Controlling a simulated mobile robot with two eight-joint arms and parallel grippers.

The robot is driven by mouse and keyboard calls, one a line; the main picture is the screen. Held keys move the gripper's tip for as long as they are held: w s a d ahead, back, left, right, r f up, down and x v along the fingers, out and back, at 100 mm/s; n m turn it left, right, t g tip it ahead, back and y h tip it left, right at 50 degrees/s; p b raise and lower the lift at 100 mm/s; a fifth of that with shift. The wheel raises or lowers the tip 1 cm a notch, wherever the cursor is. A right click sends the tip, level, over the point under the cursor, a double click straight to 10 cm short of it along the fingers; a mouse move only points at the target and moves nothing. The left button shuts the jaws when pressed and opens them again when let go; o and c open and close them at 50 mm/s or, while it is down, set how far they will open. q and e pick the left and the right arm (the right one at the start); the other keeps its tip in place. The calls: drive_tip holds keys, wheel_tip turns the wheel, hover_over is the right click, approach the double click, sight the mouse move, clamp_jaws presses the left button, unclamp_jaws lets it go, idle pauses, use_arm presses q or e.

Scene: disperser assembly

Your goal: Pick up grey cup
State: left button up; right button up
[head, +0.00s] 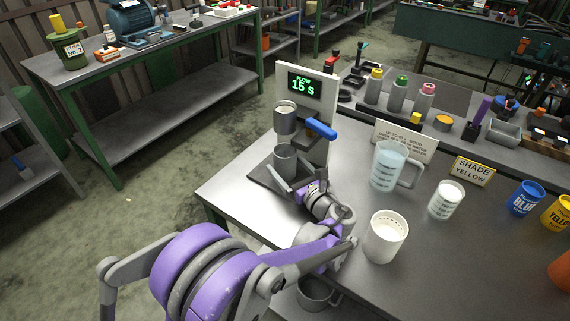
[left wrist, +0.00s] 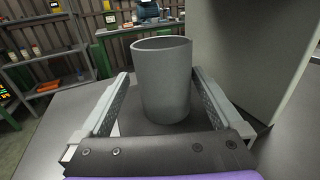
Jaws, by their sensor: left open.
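The grey cup (head: 285,158) stands upright on the base plate of the disperser, under its grey mixing head (head: 285,117). In the left wrist view the grey cup (left wrist: 163,80) fills the middle and stands between the two fingers. My left gripper (head: 285,183) is open around the cup, with one finger on each side. In the left wrist view the fingers of my left gripper (left wrist: 165,105) appear to have gaps to the cup. My right gripper does not show in either view.
The disperser column (head: 313,92) with a green "15 S" display rises behind the cup, with a blue handle (head: 321,129) above. A water jug (head: 388,167), a white cup (head: 446,200) and a larger white container (head: 385,237) stand to the right on the metal table (head: 345,195).

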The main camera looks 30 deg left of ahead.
sight(280, 155)
use_arm(q)
drive_tip(key=x, duration=0.5)
drive_tip(key=shift+w+f, duration=0.1)
drive_tip(key=shift+w, duration=0.15)
drive_tip(key=c, duration=1.5)
drive_tip(key=shift+o, duration=0.2)
drive_tip(key=shift+r, duration=0.2)
